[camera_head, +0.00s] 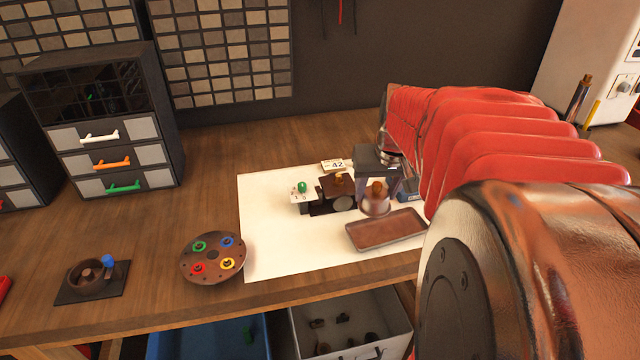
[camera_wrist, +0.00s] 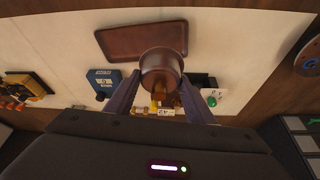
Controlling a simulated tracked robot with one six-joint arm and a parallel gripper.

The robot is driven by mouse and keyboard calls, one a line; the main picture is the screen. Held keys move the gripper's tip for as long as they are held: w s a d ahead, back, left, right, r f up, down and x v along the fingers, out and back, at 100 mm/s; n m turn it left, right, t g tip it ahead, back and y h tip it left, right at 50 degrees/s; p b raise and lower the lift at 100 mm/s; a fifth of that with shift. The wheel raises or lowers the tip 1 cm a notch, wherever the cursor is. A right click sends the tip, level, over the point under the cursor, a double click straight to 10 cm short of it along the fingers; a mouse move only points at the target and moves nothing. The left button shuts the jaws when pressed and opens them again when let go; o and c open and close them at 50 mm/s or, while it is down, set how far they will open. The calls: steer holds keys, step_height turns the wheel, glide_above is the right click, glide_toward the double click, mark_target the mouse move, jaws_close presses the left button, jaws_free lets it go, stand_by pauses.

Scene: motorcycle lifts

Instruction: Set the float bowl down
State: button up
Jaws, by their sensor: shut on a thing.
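The float bowl (camera_head: 374,205) is a coppery-brown cup, seen below my gripper in the head view and between my fingers in the wrist view (camera_wrist: 160,66). My gripper (camera_head: 377,186) is shut on it; both fingers flank the bowl in the wrist view (camera_wrist: 160,90). The bowl is over the white mat (camera_head: 275,240), behind the shallow brown tray (camera_head: 386,231) in the head view. I cannot tell whether the bowl touches the mat. A dark carburettor-like part (camera_head: 335,192) with a brass top stands close to the left of the bowl.
A card marked 42 (camera_head: 334,165) and a green-knobbed piece (camera_head: 302,189) are near the dark part. A small blue box (camera_wrist: 103,80) stands close by. A round disc with coloured rings (camera_head: 213,257) lies left of the mat. The mat's left part is clear.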

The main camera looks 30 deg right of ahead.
steer(key=shift+w, duration=0.15)
steer(key=shift+f, duration=0.45)
glide_toward(367, 230)
steer(key=shift+w+d+f, duration=0.2)
steer(key=shift+w+d, duration=0.15)
steer(key=shift+w, duration=0.4)
steer(key=shift+f, duration=0.15)
steer(key=shift+f, duration=1.75)
steer(key=o, duration=0.8)
steer(key=shift+o, duration=0.2)
steer(key=shift+r, duration=0.1)
